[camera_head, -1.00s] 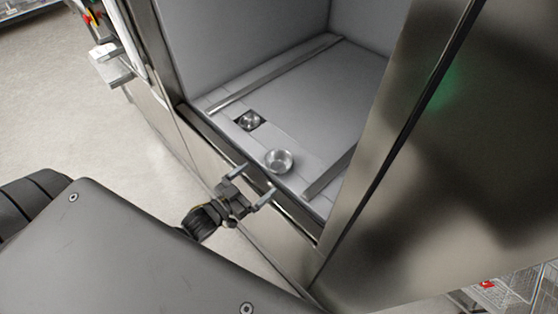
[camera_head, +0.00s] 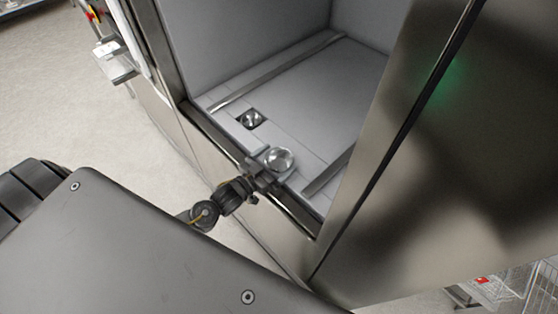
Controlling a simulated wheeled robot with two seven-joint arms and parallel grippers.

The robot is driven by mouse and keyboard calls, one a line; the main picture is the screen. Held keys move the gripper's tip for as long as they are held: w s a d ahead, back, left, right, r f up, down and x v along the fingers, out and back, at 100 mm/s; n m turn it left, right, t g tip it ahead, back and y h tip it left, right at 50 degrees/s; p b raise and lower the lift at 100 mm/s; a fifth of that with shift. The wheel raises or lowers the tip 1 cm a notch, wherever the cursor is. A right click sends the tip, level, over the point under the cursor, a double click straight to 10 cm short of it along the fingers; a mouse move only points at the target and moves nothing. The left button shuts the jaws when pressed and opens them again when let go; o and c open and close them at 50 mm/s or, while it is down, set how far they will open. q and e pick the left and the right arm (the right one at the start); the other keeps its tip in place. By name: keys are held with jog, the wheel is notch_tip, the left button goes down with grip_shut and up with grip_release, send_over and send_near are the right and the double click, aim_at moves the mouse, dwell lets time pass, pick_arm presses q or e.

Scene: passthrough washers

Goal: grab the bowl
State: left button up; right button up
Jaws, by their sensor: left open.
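A small shiny metal bowl (camera_head: 279,158) sits on the grey floor of the open washer chamber, near its front edge. My left gripper (camera_head: 274,163) reaches in over the front sill from the lower left. It is open, with one finger on the left side of the bowl and the other at its lower right. I cannot tell whether the fingers touch the bowl. My right gripper is not in view.
A round metal fitting in a dark square recess (camera_head: 250,119) lies left of the bowl. Metal rails (camera_head: 277,74) run along the chamber floor on both sides. A large steel panel (camera_head: 440,150) stands close on the right. A wire basket (camera_head: 500,285) is at the lower right.

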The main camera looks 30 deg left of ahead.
pick_arm(q)
jog(key=c, duration=0.9)
jog(key=shift+c, duration=0.2)
